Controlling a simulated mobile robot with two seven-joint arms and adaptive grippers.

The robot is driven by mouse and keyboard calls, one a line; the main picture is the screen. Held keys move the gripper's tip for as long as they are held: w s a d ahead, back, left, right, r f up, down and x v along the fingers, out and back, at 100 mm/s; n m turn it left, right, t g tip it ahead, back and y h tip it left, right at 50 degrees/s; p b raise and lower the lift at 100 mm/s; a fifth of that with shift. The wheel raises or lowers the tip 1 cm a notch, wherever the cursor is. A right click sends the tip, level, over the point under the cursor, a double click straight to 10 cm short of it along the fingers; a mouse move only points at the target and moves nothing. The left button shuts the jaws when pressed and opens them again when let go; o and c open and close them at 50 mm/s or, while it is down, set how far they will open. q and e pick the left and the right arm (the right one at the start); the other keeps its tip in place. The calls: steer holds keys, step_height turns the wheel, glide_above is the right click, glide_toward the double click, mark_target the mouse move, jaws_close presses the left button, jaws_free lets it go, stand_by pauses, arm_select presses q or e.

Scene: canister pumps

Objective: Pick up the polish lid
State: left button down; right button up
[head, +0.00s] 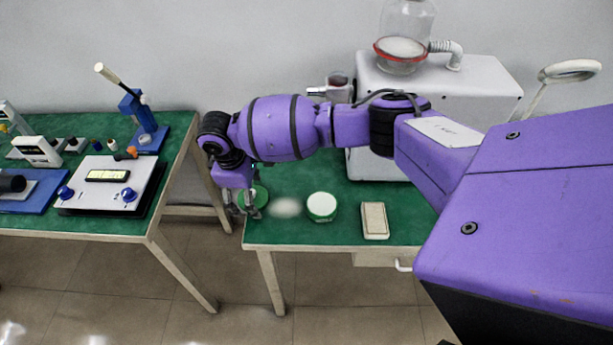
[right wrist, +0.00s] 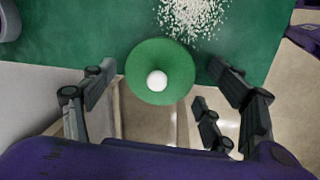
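The polish lid, a round green disc with a white knob, lies at the table's left edge. In the right wrist view the lid (right wrist: 140,88) appears to overlap the edge, with floor behind its lower part. In the head view the lid (head: 261,192) is partly hidden by my right gripper (head: 246,206). In the right wrist view my right gripper (right wrist: 160,70) is open, its fingers spread on either side of the lid. I see no contact between fingers and lid. My left gripper is in neither view.
White grains (right wrist: 192,16) lie beside the lid. A white-topped green tub (head: 321,206) and a beige block (head: 375,221) stand to the right. A white machine (head: 490,82) with a glass jar stands behind. A gap separates this table from the instrument table (head: 105,226).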

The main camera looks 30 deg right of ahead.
steer(key=shift+r, duration=0.1)
steer(key=c, duration=1.3)
